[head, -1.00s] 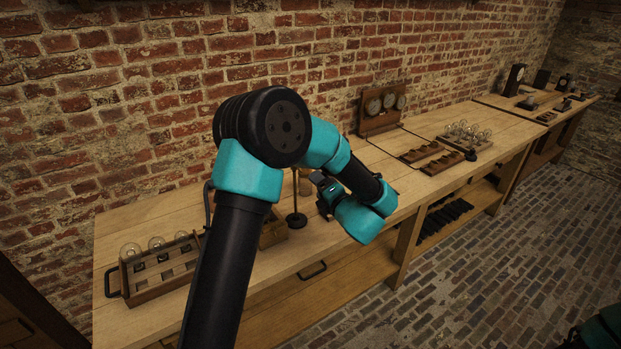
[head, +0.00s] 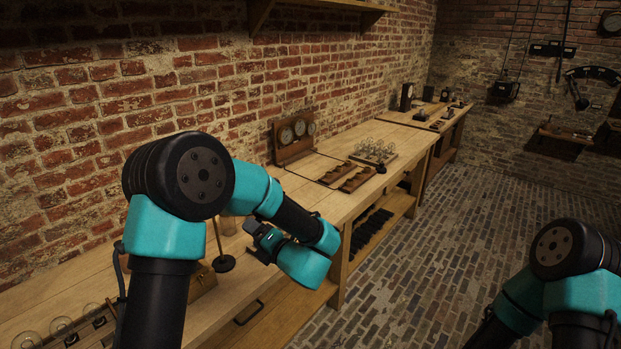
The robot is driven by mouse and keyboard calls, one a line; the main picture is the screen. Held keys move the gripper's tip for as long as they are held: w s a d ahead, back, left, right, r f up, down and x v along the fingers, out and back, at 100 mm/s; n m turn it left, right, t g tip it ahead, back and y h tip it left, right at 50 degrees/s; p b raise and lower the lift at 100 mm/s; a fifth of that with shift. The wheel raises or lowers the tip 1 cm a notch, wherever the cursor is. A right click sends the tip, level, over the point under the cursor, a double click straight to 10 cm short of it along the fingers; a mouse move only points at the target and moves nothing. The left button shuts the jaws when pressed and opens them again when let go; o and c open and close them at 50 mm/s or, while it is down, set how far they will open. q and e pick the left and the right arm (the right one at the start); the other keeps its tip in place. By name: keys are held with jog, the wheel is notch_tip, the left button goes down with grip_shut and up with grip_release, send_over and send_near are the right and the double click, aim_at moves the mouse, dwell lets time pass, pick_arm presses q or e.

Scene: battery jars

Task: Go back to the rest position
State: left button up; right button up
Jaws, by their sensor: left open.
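My left arm comes in from the lower left and folds over the wooden bench (head: 345,185). My left gripper (head: 256,236) hangs above the bench's front part, beside a dark stand with a round base (head: 223,263). It is open, and I see nothing between its jaws. Its fingers are small and partly hidden by its own wrist. My right arm shows at the lower right over the floor, bent, with its gripper out of the picture.
Glass jars (head: 62,325) stand in a wooden rack at the lower left, partly cut off. Farther along are a gauge panel (head: 294,138), wooden racks (head: 348,175) and a tray of glass bulbs (head: 373,149). The brick floor (head: 420,260) is clear between the arms.

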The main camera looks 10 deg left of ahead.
pick_arm(q)
notch_tip(320, 180, down, 22)
jog(key=m+t+h, duration=0.2)
jog(key=m+h, duration=1)
jog(key=m, duration=0.6)
jog(key=s+d+f+m+g+h, duration=0.1)
jog(key=s+f+m+g+h, duration=0.2)
jog(key=s, duration=0.8)
jog(key=s+d+f+m+g+h, duration=0.2)
jog(key=s+f+m+g+h, duration=0.2)
jog(key=s+f+m+g, duration=0.3)
jog(key=s+f+m, duration=0.4)
jog(key=shift+s+h, duration=0.3)
jog(key=shift+f, duration=0.1)
jog(key=shift+s+a, duration=0.2)
jog(key=shift+a, duration=0.2)
